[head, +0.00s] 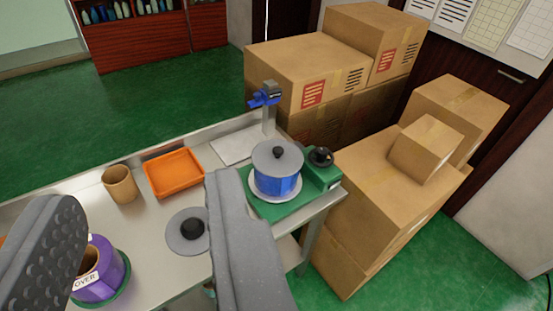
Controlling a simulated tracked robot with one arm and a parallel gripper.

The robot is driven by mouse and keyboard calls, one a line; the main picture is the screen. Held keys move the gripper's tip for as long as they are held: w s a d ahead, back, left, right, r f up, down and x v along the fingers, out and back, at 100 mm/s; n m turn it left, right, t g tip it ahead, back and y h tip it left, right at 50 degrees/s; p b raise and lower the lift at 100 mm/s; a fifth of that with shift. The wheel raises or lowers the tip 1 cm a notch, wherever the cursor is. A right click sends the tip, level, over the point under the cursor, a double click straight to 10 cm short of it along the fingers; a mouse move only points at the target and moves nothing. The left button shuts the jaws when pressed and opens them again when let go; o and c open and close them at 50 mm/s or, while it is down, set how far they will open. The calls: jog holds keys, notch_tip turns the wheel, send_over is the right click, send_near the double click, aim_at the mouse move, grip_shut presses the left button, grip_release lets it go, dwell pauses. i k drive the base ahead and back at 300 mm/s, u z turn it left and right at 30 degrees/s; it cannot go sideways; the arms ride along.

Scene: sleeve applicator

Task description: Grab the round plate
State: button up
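A round grey plate (179,243) with a black knob in its middle lies flat on the metal table (140,228). Its right edge meets the outline of my right finger, which may hide a sliver of it. A similar grey disc with a black knob (275,156) sits on top of a blue roll (276,184) on the green applicator (322,176). My gripper (144,194) is open, with one finger at the left and one near the middle of the view. The plate shows between the fingers, closer to the right one. I see no contact with it.
An orange tray (174,174) and a brown cardboard ring (120,184) stand behind the plate. A purple roll (103,272) stands at the lower left, partly behind my left finger. Stacked cardboard boxes (375,205) fill the right side. Bare tabletop lies left of the plate.

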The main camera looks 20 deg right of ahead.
aim_at(279, 158)
jog(key=u, duration=0.05)
jog(key=i, duration=0.9)
jog(key=z, duration=0.05)
